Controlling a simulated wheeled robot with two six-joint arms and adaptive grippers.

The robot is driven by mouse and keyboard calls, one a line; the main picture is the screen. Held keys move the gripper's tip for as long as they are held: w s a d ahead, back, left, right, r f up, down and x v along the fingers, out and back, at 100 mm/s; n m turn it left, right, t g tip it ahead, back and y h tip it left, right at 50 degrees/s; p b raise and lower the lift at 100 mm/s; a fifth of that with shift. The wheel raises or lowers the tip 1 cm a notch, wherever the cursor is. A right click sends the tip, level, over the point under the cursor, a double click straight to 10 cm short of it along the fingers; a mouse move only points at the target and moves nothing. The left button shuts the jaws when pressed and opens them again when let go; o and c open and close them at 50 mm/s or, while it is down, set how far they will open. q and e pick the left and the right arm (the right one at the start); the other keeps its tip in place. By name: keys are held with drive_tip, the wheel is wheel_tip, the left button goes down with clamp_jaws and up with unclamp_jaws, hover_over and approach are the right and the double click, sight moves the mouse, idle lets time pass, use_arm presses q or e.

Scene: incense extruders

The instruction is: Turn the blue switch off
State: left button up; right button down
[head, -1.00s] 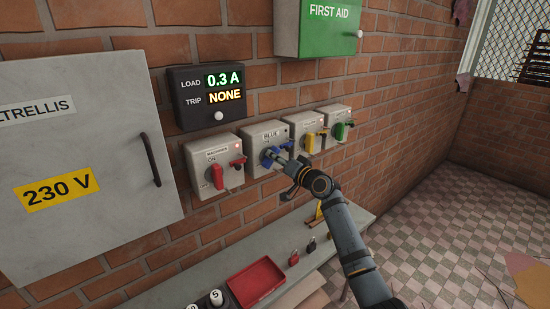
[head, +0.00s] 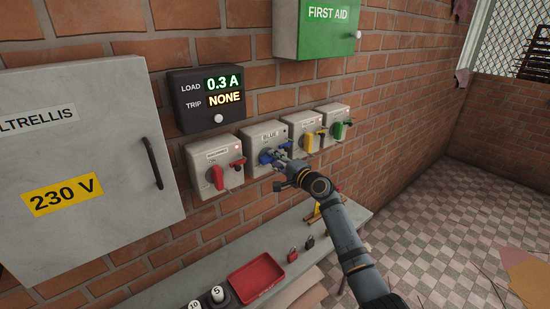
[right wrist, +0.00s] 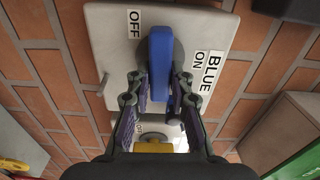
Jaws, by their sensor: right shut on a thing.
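The blue switch is a pale grey box (head: 271,133) labelled BLUE, second from the left in a row on the brick wall. Its blue handle (head: 266,157) is partly hidden by my right gripper (head: 278,160). In the right wrist view, the box (right wrist: 110,60) carries an OFF label at upper left and an ON label at right. The blue handle (right wrist: 160,58) lies between these labels. My right gripper (right wrist: 159,88) has one finger on each side of the handle and is shut on it. My left gripper is not in view.
A red-handled switch (head: 217,177) stands left; yellow (head: 309,142) and green (head: 339,130) ones stand right. Above, a load display (head: 198,101) reads 0.3 A, TRIP NONE. A shelf below holds a red tray (head: 258,278) and small padlocks (head: 292,254).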

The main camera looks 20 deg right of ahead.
drive_tip(key=shift+m, duration=0.4)
drive_tip(key=c, duration=1.2)
unclamp_jaws()
drive_tip(key=v, duration=1.2)
